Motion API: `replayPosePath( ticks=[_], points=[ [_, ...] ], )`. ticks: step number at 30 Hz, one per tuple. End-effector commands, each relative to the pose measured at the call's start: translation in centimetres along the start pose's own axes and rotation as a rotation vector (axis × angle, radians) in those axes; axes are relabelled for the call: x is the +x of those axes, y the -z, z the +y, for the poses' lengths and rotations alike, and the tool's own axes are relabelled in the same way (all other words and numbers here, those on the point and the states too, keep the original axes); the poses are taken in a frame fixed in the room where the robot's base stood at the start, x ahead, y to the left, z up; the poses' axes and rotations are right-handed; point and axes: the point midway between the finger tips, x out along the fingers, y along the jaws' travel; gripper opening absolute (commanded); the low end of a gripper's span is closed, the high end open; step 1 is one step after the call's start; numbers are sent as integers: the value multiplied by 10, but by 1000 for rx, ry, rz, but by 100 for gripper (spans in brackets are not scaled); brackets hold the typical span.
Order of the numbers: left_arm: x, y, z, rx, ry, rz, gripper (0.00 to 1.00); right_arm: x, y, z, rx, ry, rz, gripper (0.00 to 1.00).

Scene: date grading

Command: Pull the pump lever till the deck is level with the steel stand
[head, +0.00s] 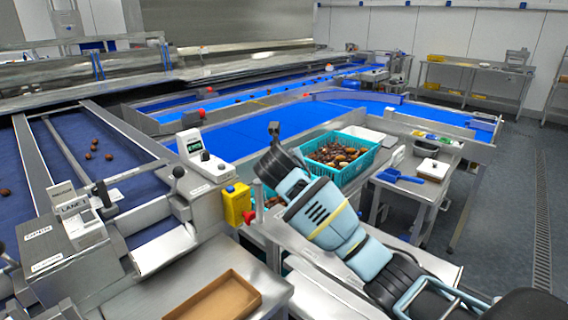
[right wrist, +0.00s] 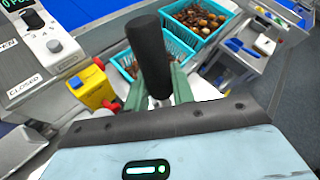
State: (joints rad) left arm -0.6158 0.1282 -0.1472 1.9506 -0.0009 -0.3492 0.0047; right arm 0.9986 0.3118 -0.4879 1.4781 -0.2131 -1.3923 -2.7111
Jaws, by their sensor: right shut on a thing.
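My right gripper (head: 274,160) is shut on the black grip of the pump lever (head: 273,130). In the right wrist view the black grip (right wrist: 149,55) stands up between the green fingers (right wrist: 183,85). A teal crate of dates (head: 362,172) sits just beyond my right arm. The deck itself is mostly hidden behind my arm and the crates, so its height against the stand cannot be told. A steel stand (head: 408,190) with a blue scoop (head: 398,177) is right of the crate. My left gripper is not in view.
A yellow box (head: 237,204) with a red knob and a grey control unit (head: 205,167) are left of my gripper. A brown tray (head: 215,298) lies on the front bench. Blue conveyor belts (head: 255,135) run behind. The floor (head: 505,220) at right is clear.

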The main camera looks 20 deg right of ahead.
Motion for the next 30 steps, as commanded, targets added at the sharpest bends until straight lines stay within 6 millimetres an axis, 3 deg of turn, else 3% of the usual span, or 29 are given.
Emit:
replayPosePath(
  ticks=[10,22,30],
  points=[
    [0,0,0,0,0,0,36,-21,6,-18,121,-20,-128,0],
    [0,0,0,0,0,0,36,-25,8,-22,146,-20,-147,0],
    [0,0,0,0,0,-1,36,-40,20,-40,249,-29,-251,0]
  ],
)
